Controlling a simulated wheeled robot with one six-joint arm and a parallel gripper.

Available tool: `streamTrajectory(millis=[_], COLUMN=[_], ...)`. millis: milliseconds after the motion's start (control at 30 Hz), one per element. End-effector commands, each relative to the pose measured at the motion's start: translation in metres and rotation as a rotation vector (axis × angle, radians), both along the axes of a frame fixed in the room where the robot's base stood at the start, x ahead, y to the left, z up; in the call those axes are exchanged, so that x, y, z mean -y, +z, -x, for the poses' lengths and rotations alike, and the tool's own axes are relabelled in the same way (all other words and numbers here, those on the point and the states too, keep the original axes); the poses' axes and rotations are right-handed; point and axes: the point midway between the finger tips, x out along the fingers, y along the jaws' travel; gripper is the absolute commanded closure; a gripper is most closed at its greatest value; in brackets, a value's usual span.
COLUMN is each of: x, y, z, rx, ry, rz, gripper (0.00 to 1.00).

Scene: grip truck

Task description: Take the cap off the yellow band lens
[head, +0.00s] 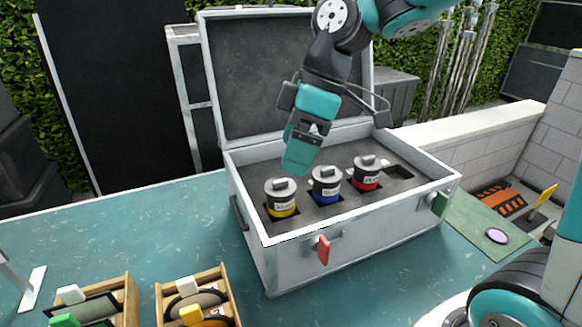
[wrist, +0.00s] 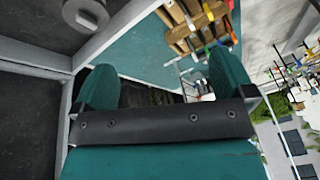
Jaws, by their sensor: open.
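The yellow band lens (head: 283,208) stands upright in the left slot of the open case (head: 345,250), its dark cap (head: 281,186) with a raised grip on top. My gripper (head: 299,158) is above the case, up and slightly right of the yellow band lens, apart from it. In the wrist view my gripper (wrist: 164,85) is open, its two teal fingers wide apart with nothing between them. A round grey cap with a knob (wrist: 86,14) shows at that view's top left; its band colour is hidden.
A blue band lens (head: 326,186) and a red band lens (head: 366,174) stand capped to the right in the case. The case's raised lid (head: 285,75) is behind my gripper. Wooden crates (head: 197,285) of filters sit front left.

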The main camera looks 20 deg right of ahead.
Motion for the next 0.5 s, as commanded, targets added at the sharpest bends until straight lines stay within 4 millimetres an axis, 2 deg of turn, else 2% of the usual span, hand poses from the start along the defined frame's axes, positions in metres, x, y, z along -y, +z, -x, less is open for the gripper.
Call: streamTrajectory(millis=[33, 100, 200, 333, 500], x=[0.018, 0.04, 0.065, 0.078, 0.066], y=[0.019, 0.026, 0.03, 0.024, -0.006], z=[-0.03, -0.059, -0.087, -0.102, -0.102], rx=[0.03, 0.078, 0.131, 0.161, 0.163], ry=[0.074, 0.188, 0.312, 0.39, 0.402], rz=[-0.004, -0.007, -0.009, -0.012, -0.013], gripper=[0.0, 0.0, 0.0, 0.0, 0.0])
